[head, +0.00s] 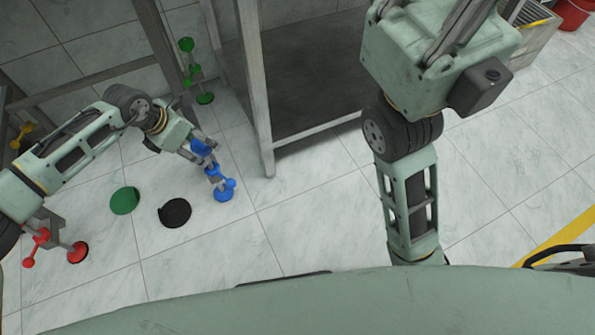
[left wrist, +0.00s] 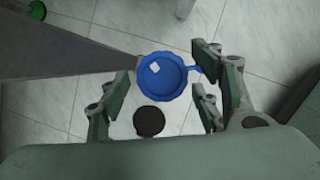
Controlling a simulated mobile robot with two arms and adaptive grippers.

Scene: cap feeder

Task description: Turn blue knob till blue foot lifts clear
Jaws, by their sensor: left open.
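The blue knob (head: 201,147) tops a blue screw support at the lower end of a grey frame leg. Its blue foot (head: 225,190) is a disc at floor level; I cannot tell whether it touches the tiles. My left gripper (head: 194,146) is open at the knob. Contact with the fingers is not clear. My right arm shows, but its gripper is out of view.
A black disc (head: 174,212) and a green disc (head: 124,200) lie on the tiled floor. A red foot (head: 77,252) and a green foot (head: 204,98) stand under other legs. A grey frame post (head: 254,90) rises close to the right of the blue support.

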